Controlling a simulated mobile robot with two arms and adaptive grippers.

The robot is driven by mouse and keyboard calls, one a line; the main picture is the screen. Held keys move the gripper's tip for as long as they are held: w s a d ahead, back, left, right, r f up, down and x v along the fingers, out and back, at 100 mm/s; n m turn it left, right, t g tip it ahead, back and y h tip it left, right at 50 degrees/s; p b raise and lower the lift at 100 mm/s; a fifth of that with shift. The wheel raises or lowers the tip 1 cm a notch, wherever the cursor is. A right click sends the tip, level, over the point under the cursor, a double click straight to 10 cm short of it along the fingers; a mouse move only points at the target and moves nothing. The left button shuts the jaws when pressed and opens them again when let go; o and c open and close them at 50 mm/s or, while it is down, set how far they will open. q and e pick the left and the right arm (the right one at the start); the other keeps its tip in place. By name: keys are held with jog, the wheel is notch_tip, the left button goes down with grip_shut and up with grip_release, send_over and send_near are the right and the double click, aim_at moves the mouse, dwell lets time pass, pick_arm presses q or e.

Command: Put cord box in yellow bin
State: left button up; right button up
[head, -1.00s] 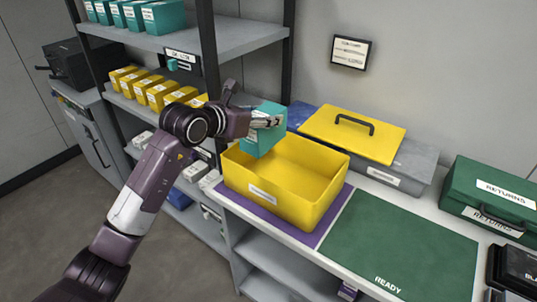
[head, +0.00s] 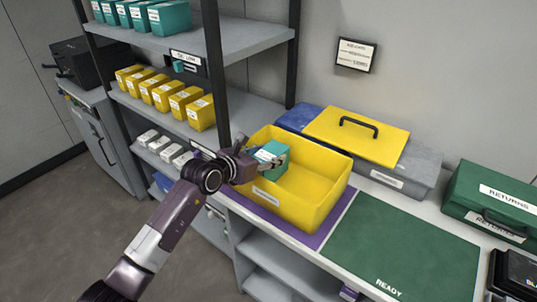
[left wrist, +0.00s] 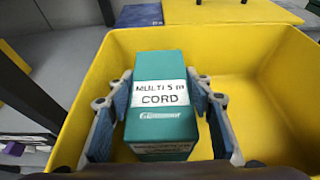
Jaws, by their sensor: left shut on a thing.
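The teal cord box (head: 270,156) is in my left gripper (head: 268,160), inside the left part of the yellow bin (head: 300,208). The left wrist view shows the box (left wrist: 160,121) upright, its label reading "CORD", with a finger of my left gripper (left wrist: 160,115) on each side. The walls of the yellow bin (left wrist: 85,75) surround the box there. I cannot tell whether the box touches the bin floor. The rest of the bin is empty. My right gripper is not in view.
The bin stands on a purple mat (head: 262,212) on the counter. A green READY mat (head: 400,245) lies clear to its right. A shelf post (head: 214,75) stands close to my left arm.

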pick_arm(q)
jog(key=o, duration=0.8)
jog(key=shift+f, duration=0.15)
jog(key=o, duration=0.5)
jog(key=shift+r, duration=0.25)
jog(key=b+v, duration=0.1)
jog(key=v, duration=1.1)
jog(key=shift+f, duration=0.2)
